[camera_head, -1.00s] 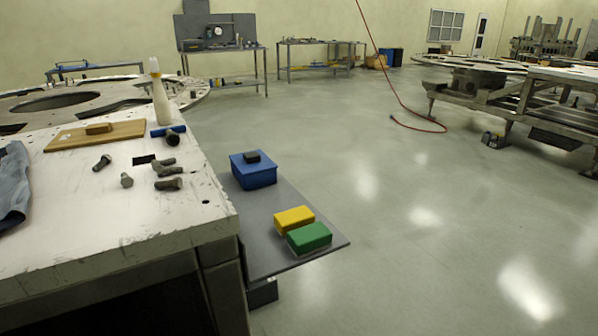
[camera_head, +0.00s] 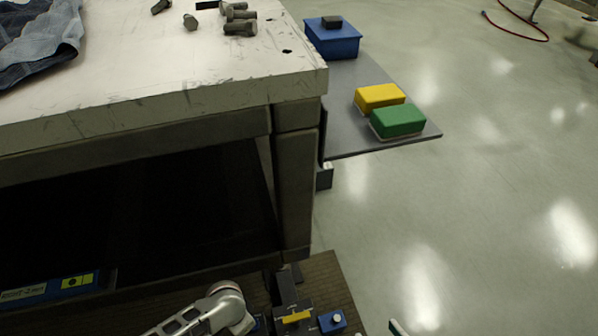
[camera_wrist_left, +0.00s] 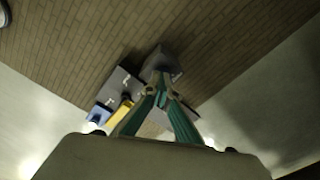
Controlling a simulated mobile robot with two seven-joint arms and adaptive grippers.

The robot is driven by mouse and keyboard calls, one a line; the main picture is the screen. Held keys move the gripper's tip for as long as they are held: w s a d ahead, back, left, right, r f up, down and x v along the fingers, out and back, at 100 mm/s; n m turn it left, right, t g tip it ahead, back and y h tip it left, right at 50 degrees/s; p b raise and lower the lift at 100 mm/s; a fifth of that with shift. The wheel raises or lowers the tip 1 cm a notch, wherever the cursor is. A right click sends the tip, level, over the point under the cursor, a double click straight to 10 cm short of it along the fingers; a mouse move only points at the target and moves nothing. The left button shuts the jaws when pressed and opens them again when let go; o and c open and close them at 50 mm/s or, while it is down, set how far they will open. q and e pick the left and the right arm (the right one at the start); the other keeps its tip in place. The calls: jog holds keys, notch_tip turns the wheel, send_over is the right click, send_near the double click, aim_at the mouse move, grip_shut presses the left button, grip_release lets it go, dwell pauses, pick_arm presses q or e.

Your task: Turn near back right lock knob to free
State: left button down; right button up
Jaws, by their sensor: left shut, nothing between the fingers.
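On a wood-planked surface at the bottom of the head view stands a dark fixture (camera_head: 290,288) with a yellow bar (camera_head: 296,317). Beside it is a small blue block (camera_head: 326,326) with a pale round knob (camera_head: 337,318); I cannot tell which lock knob this is. In the left wrist view, my left gripper (camera_wrist_left: 160,82) has teal fingers, shut and empty, in front of a grey fixture (camera_wrist_left: 122,83). Contact with it cannot be made out. A blue part (camera_wrist_left: 103,115) and a yellow part (camera_wrist_left: 121,111) show left of the fingers. My right gripper is not identifiable.
A worn white table (camera_head: 170,80) with bolts (camera_head: 240,27) and a cloth (camera_head: 40,40) fills the upper left. A grey shelf (camera_head: 345,142) holds a blue box (camera_head: 333,42) and yellow (camera_head: 380,97) and green (camera_head: 398,120) blocks. The floor at right is mostly clear.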

pick_arm(q)
jog(key=f+b, duration=0.1)
jog(key=f, duration=0.1)
jog(key=s+f+b, duration=0.1)
jog(key=f, duration=0.1)
jog(key=shift+f, duration=0.15)
jog(key=shift+w+f+b, duration=0.35)
jog(key=shift+f+b, duration=0.05)
jog(key=shift+f, duration=0.4)
pick_arm(e)
jog(key=shift+s+a+f+m+t+y, duration=0.1)
jog(key=shift+s+a+m+t+y, duration=0.1)
jog(key=shift+a+m, duration=0.6)
jog(key=shift+s+a+m+t+y, duration=0.15)
jog(key=shift+a+m, duration=0.35)
jog(key=shift+a, duration=0.55)
